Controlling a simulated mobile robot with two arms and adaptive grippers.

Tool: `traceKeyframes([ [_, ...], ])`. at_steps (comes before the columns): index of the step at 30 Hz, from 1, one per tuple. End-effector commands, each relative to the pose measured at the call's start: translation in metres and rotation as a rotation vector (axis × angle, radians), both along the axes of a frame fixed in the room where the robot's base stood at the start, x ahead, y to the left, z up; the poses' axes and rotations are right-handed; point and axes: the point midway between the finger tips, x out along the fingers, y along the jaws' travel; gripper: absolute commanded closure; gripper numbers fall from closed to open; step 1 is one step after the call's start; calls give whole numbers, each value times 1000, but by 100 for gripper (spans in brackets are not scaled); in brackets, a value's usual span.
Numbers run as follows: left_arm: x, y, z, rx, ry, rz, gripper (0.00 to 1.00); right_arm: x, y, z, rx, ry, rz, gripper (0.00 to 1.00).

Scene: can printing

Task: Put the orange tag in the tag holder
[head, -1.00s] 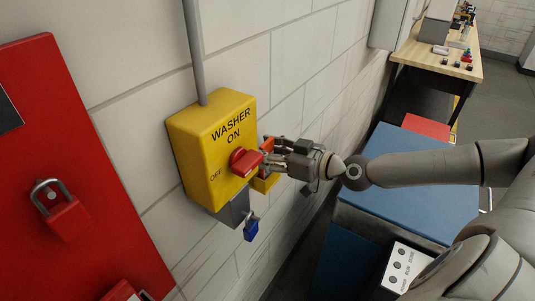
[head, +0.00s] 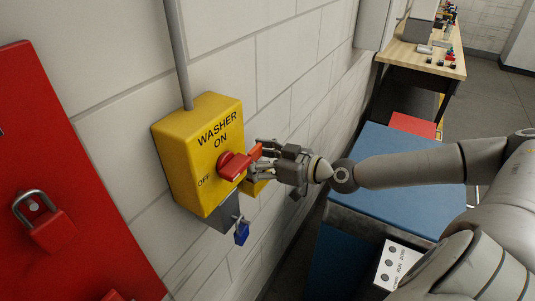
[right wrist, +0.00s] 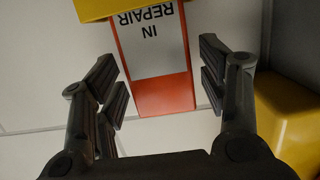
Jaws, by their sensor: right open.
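The orange tag (right wrist: 150,60), with a white label reading "IN REPAIR" upside down, shows in the right wrist view. The tag's label end meets the edge of the yellow tag holder (right wrist: 110,8), and the holder covers that end. My right gripper (right wrist: 168,85) is open, with its fingers apart on either side of the tag and gaps between. In the head view my right gripper (head: 258,158) is beside the red switch handle, in front of the yellow holder (head: 254,187). There the tag is mostly hidden. My left gripper is out of view.
A yellow "WASHER" switch box (head: 200,150) with a red handle (head: 236,166) is on the wall, close to my right fingers. A blue padlock (head: 242,234) hangs below it. A red board (head: 70,160) is at left. A blue-topped unit (head: 410,170) stands below my right arm.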

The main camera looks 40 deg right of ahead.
Motion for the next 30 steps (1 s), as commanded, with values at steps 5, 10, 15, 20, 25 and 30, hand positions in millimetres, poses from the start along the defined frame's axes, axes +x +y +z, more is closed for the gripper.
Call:
traceKeyframes([
  [5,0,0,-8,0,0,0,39,-7,-5,0,-7,0,-3,34],
  [10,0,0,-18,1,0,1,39,-20,-9,2,-8,1,-1,34],
  [15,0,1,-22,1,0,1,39,-36,-16,8,-9,0,0,34],
  [20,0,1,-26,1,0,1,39,-54,-23,12,-7,0,0,34],
  [25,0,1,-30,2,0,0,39,-75,-32,17,-6,0,0,34],
  [30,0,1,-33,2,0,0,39,-94,-40,22,-3,0,0,34],
])
